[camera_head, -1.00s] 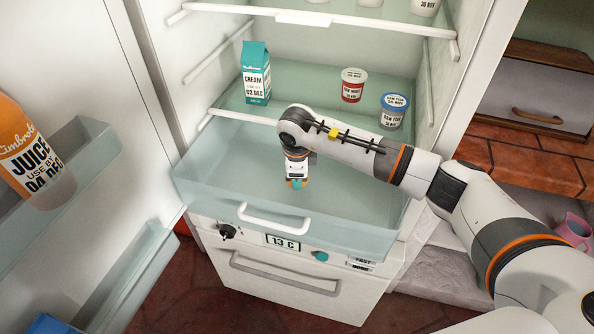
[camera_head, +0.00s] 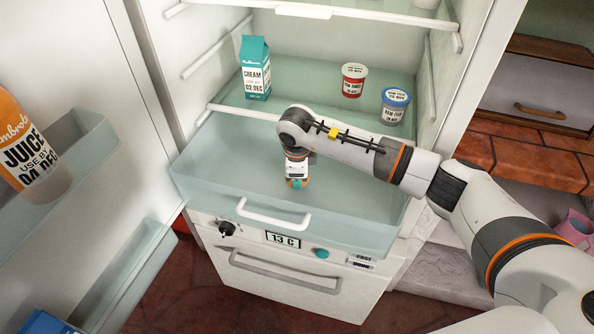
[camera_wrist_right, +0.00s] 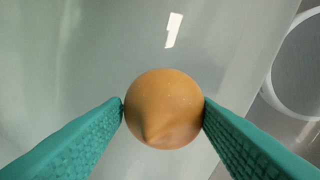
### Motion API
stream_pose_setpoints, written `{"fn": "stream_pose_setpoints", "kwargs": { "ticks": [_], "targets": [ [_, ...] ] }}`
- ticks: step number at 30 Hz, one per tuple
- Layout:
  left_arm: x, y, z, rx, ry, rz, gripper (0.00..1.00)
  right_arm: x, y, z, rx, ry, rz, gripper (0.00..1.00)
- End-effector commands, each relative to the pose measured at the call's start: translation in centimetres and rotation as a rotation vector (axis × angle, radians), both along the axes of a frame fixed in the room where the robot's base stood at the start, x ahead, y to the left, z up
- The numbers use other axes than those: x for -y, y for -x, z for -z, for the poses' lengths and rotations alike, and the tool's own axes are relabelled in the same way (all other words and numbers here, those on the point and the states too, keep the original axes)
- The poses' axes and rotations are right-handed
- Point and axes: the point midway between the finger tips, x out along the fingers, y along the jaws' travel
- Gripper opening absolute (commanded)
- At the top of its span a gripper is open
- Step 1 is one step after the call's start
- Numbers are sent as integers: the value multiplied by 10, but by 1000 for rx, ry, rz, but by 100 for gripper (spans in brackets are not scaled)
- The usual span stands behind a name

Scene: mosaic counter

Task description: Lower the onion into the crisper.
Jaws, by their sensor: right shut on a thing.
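The onion (camera_wrist_right: 164,108) is round and orange-brown. In the right wrist view it sits between the two teal fingers of my right gripper (camera_wrist_right: 164,112), which touch it on both sides. In the head view my right gripper (camera_head: 297,183) points down over the pulled-out crisper (camera_head: 230,180), a clear pale-green drawer with a white handle (camera_head: 273,217). The onion is mostly hidden there by the gripper. I cannot tell whether the onion touches the crisper floor. My left gripper is not in view.
A cream carton (camera_head: 256,68), a red-labelled tub (camera_head: 353,80) and a blue-lidded tub (camera_head: 394,105) stand on the shelf behind the crisper. The open door at left holds a juice bottle (camera_head: 30,155). The visible crisper floor around my gripper looks empty.

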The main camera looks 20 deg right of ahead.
Motion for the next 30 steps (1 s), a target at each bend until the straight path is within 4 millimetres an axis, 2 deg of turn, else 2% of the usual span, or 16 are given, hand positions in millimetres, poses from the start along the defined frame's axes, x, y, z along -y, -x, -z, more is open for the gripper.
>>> {"fn": "stream_pose_setpoints", "kwargs": {
  "ticks": [29,30],
  "targets": [
    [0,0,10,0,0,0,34,0,0,11,1,0,1,28],
    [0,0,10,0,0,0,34,0,0,11,1,0,0,56]
  ]
}}
